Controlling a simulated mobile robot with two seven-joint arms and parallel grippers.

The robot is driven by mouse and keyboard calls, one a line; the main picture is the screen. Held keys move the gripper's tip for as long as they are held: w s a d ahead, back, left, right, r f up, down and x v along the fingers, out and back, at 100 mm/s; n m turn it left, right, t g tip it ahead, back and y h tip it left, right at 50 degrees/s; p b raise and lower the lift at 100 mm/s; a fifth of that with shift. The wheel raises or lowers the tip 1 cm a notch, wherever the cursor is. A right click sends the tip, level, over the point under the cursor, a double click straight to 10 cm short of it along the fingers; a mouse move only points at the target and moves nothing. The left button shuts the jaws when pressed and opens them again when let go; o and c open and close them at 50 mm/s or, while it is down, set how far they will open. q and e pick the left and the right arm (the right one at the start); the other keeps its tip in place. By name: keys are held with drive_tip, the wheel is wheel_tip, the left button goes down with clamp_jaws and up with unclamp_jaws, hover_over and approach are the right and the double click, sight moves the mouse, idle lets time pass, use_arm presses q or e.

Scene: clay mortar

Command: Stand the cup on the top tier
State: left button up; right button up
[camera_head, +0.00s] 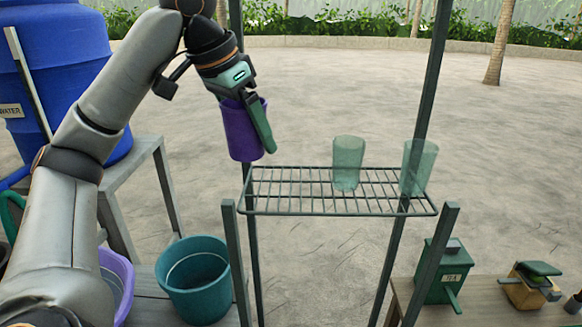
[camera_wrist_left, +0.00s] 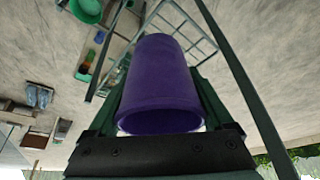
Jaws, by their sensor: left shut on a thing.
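The purple cup (camera_head: 238,135) is held by my left gripper (camera_head: 262,128) at the back left corner of the wire top tier (camera_head: 290,190). The cup is close to upright, with its base low. It appears just above or beyond the tier's back edge; I cannot tell the exact gap. In the left wrist view the cup (camera_wrist_left: 160,85) sits between the two fingers, its open rim toward the palm. The wire tier (camera_wrist_left: 188,30) shows partly behind it. My right gripper is not in view.
Two translucent green cups stand on the tier, one near the middle (camera_head: 347,165) and one at the right (camera_head: 418,168). The tier's left and front parts are clear. Upright posts (camera_head: 432,90) flank it. A blue water barrel (camera_head: 60,60) and teal bucket (camera_head: 195,280) are at left.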

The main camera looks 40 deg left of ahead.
use_arm(q)
drive_tip(key=w+f, duration=0.2)
drive_tip(key=w, duration=0.1)
drive_tip(key=w+a+f, duration=0.1)
drive_tip(key=w+f, duration=0.5)
drive_tip(key=w, duration=0.1)
drive_tip(key=shift+a, duration=0.35)
drive_tip(key=shift+w+f, duration=0.2)
drive_tip(key=shift+f, duration=1.6)
drive_tip(key=shift+f, duration=0.1)
drive_tip(key=o, duration=1.1)
drive_tip(key=shift+r, duration=0.45)
drive_tip(key=v, duration=1.1)
drive_tip(key=shift+s+r, duration=0.15)
